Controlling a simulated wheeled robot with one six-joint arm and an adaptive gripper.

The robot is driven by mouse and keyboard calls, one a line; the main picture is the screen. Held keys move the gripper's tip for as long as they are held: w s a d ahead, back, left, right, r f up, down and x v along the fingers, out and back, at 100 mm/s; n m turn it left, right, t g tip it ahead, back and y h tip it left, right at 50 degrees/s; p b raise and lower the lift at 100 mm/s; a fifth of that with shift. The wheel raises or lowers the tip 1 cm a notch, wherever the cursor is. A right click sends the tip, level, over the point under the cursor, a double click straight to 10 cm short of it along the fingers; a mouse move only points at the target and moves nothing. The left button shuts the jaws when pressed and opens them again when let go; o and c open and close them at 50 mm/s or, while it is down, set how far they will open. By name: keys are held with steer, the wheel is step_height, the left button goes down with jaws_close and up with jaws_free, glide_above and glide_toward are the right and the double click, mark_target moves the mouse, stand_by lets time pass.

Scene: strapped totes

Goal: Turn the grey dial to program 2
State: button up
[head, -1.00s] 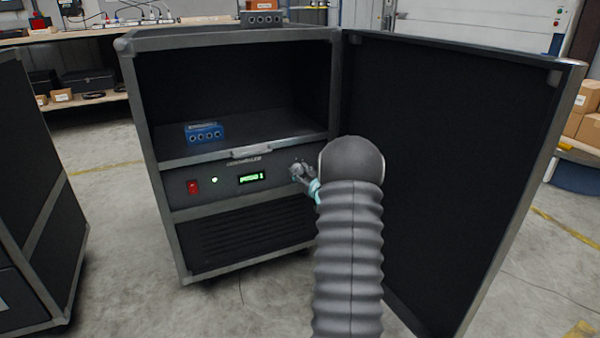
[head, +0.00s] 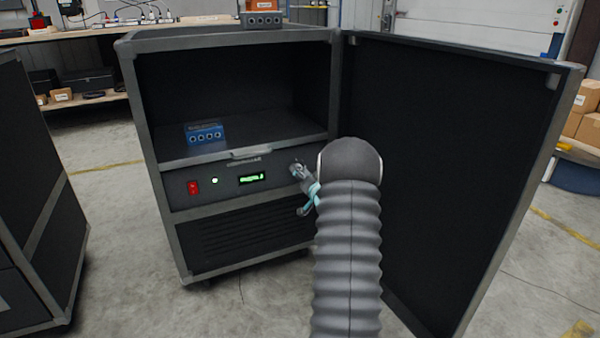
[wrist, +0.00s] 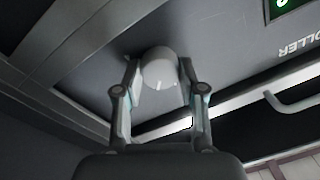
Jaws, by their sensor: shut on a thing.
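In the head view my gripper (head: 301,178) is at the panel's right end and mostly covers the dial. The green display (head: 252,178) is lit, but its text is too blurred to read surely. A corner of the display also shows in the wrist view (wrist: 287,5).
A blue box (head: 204,134) stands on the shelf above, behind a handle (head: 251,153). The open door (head: 450,160) stands to the right of my arm.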

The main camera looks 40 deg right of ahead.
steer(key=shift+m, duration=0.5)
steer(key=o, duration=1.1)
steer(key=shift+o, duration=0.2)
steer(key=shift+s, duration=0.1)
steer(key=s+a, duration=0.2)
steer(key=s, duration=0.9)
steer(key=shift+s+a+f, duration=0.15)
steer(key=shift+s+f, duration=0.1)
steer(key=shift+s, duration=0.05)
